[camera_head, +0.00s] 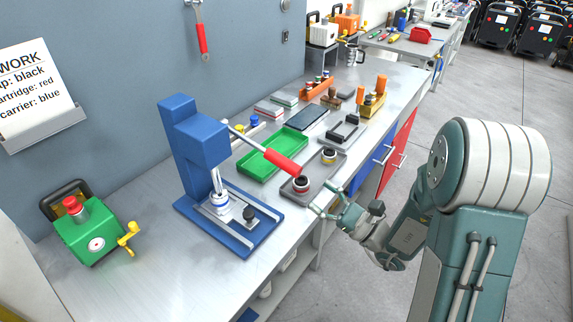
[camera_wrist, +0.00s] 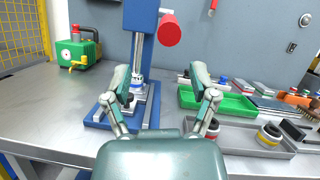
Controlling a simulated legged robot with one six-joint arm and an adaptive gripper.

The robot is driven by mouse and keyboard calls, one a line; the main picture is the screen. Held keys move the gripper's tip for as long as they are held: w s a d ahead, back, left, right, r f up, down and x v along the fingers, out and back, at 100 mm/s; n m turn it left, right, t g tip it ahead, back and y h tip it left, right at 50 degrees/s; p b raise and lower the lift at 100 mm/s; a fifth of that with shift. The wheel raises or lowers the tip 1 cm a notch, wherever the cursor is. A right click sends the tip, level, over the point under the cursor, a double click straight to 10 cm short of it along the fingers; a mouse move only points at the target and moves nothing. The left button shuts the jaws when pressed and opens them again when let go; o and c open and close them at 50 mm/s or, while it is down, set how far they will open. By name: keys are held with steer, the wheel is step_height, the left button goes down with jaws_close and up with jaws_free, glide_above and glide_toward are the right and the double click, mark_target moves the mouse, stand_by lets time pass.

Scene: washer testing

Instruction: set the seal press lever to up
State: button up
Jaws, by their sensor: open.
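The blue seal press (camera_head: 200,140) stands on the bench against the wall. Its lever (camera_head: 270,150), a silver rod with a red grip, sticks out to the right and slopes down toward the grip. In the wrist view the press column (camera_wrist: 137,45) is ahead, and the lever's red grip (camera_wrist: 169,30) points at the camera, high and right of centre. A white and blue part (camera_head: 217,204) sits under the ram. My gripper (camera_head: 328,203) is open and empty beside the bench's front edge, below and right of the grip and apart from it. Its two fingers (camera_wrist: 165,88) are spread in the wrist view.
A green tray (camera_head: 272,150) lies behind the lever. A grey tray with round dark parts (camera_head: 313,178) lies below the grip, close to my gripper. A green machine (camera_head: 88,232) stands at left. The bench's front left is clear.

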mark_target(288, 166)
steer(key=shift+m+t, duration=0.3)
steer(key=shift+t, duration=0.1)
steer(key=x, duration=0.5)
steer(key=w+x, duration=0.1)
steer(key=x, duration=0.4)
steer(key=shift+d, duration=0.1)
jaws_close()
